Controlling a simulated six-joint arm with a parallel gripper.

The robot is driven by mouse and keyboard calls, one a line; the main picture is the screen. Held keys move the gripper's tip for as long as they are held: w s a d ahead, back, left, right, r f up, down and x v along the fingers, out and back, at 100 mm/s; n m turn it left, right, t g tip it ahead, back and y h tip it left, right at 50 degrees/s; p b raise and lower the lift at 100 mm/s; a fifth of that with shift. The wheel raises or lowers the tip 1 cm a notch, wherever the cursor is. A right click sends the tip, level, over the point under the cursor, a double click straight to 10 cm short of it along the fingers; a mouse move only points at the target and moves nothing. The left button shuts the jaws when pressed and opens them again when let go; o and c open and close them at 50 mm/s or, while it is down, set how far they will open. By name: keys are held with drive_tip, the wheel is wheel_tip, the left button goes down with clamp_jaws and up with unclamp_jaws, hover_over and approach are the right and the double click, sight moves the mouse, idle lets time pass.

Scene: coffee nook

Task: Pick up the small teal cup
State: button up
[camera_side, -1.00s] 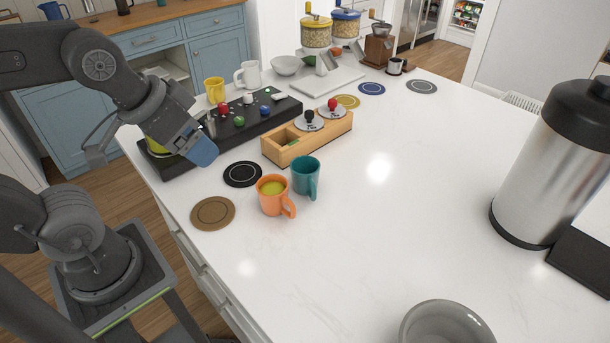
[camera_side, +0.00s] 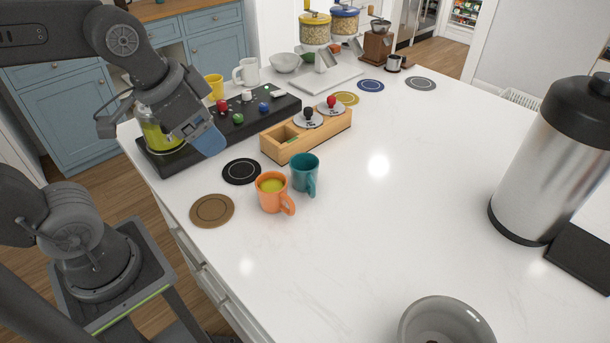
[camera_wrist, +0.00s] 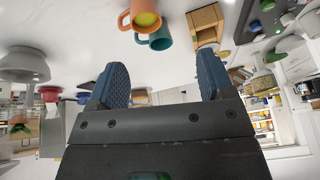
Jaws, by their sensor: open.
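The teal cup (camera_side: 304,171) stands upright on the white counter, its handle toward the front right. An orange mug (camera_side: 271,196) holding yellow-green contents stands close in front of it and overlaps its left edge. In the wrist view, the teal cup (camera_wrist: 160,38) is at the top, partly hidden by the orange mug (camera_wrist: 140,16). My gripper (camera_side: 208,141) is to the left of the teal cup, raised above the counter and apart from it. The wrist view shows my gripper (camera_wrist: 162,60) with its blue fingers wide apart and nothing held between them.
A brown coaster (camera_side: 212,211) and a black coaster (camera_side: 242,171) lie near the mugs. A wooden box (camera_side: 283,147) stands behind them, and a black tray (camera_side: 262,119) is beyond. A steel urn (camera_side: 540,172) and grey bowl (camera_side: 445,325) are right and front. The counter's middle is clear.

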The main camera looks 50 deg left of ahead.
drive_tip(key=w+d+m+g, duration=0.2)
drive_tip(key=w+m, duration=0.5)
drive_tip(key=w, duration=0.1)
drive_tip(key=m+g, duration=0.3)
drive_tip(key=m, duration=0.6)
approach(307, 176)
drive_tip(key=w+a+r, duration=0.1)
drive_tip(key=w+a, duration=0.1)
wheel_tip(307, 176, down, 14)
drive_tip(key=shift+s+a+r, duration=0.1)
drive_tip(key=shift+a, duration=0.05)
drive_tip(key=c, duration=0.7)
drive_tip(key=shift+r, duration=0.1)
